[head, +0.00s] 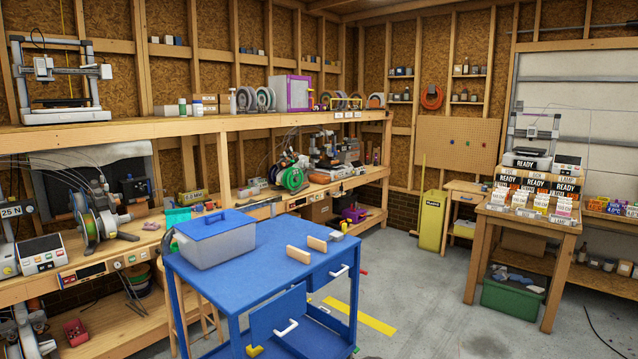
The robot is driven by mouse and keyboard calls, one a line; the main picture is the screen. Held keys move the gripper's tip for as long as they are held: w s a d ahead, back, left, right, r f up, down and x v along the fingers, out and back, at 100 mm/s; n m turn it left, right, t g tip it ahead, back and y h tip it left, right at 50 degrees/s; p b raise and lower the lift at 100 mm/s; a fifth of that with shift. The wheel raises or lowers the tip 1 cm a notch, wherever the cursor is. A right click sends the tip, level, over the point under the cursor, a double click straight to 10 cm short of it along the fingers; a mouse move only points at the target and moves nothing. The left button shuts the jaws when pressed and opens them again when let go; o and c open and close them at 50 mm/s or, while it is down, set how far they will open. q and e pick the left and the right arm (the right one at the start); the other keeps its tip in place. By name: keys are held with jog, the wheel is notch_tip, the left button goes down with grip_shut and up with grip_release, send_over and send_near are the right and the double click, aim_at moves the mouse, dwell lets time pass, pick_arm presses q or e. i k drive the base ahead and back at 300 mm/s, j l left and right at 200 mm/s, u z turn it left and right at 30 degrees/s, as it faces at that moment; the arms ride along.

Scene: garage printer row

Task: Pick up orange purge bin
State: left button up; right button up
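I cannot pick out an orange purge bin for certain in the head view. A small red bin (75,332) sits on the lower left shelf. A purple bin (353,213) sits on the lower shelf of the back workbench. A green bin (512,297) stands on the floor under the right table. Neither of my grippers is in view.
A blue cart (270,262) stands in front, with a blue-lidded grey box (217,238) and two wooden blocks on top. Its lower door (278,320) hangs open. The wooden workbench (190,255) is crowded. Grey floor (420,290) is clear between cart and right table (525,222).

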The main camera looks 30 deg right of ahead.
aim_at(320, 179)
jog(key=z, duration=1.7)
jog(key=i+z, duration=0.15)
jog(key=i, duration=0.4)
jog(key=i+z, duration=0.15)
jog(key=i, duration=0.4)
jog(key=i+j+z, duration=0.1)
jog(key=i, duration=0.45)
jog(key=i+j+z, duration=0.15)
jog(key=i, duration=1.35)
jog(key=i+l+u, duration=0.15)
jog(key=i, duration=0.85)
jog(key=i+j+u, duration=0.2)
jog(key=i+u, duration=0.6)
jog(key=i, duration=0.2)
jog(key=i+u, duration=0.4)
jog(key=i+l+u, duration=0.4)
jog(key=i, duration=0.15)
jog(key=i+j+z, duration=0.1)
jog(key=i+j, duration=0.2)
jog(key=i, duration=0.2)
jog(key=i+j, duration=0.3)
jog(key=i, duration=0.2)
jog(key=i+j+z, duration=0.15)
jog(key=i+j, duration=0.15)
jog(key=i, duration=0.2)
